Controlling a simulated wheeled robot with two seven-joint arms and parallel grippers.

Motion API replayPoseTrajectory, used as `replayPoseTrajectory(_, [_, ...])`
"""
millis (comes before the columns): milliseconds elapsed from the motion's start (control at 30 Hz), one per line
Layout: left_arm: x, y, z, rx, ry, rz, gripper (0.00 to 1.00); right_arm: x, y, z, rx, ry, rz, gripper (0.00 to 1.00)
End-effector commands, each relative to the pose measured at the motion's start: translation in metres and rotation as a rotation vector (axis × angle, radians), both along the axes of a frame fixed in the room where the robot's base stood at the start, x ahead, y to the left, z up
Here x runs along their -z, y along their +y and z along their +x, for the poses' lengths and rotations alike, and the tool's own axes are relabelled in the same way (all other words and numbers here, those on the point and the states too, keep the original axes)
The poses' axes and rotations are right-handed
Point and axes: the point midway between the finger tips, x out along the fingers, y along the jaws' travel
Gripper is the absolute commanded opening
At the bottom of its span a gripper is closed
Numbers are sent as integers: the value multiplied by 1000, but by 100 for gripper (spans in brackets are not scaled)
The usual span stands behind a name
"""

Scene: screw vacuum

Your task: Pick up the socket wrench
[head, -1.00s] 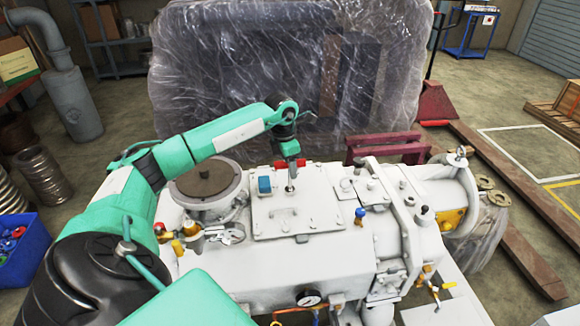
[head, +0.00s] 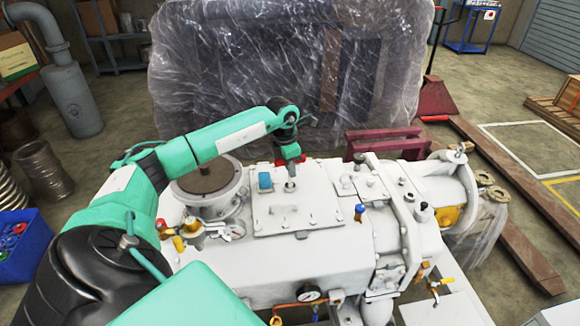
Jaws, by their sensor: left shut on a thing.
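My left gripper (head: 290,161), with red fingertips, hangs from the teal left arm over the top plate of the white vacuum machine (head: 290,262). It is shut on a small, mostly hidden thing, which seems to be the socket wrench (head: 290,178). A thin grey part of it points down between the fingertips to a small round fitting on the plate (head: 300,219). I cannot tell whether it touches the fitting. My right gripper is not in view.
A round brown-topped port (head: 206,181) and brass valves (head: 190,226) stand further left. A plastic-wrapped unit (head: 240,80) stands behind. A blue bin (head: 30,262) is at far left.

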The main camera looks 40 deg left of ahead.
Motion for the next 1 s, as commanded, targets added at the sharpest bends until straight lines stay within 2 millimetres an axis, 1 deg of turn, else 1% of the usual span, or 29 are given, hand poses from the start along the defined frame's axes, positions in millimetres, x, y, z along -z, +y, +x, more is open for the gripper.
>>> replayPoseTrajectory(167, [-5,0,0,0,-1,0,0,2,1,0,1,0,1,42])
replayPoseTrajectory(267, [-14,0,1,1,-4,0,0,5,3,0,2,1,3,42])
replayPoseTrajectory(367, [-28,0,1,2,-5,0,0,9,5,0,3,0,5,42])
replayPoseTrajectory(467, [-49,0,2,1,-7,1,0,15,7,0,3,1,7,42])
replayPoseTrajectory(700, [-112,0,1,1,-8,0,0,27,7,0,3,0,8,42])
replayPoseTrajectory(800, [-135,0,1,1,-8,0,0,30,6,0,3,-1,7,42])
replayPoseTrajectory(1000, [-171,0,1,0,-4,-1,0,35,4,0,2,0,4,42])
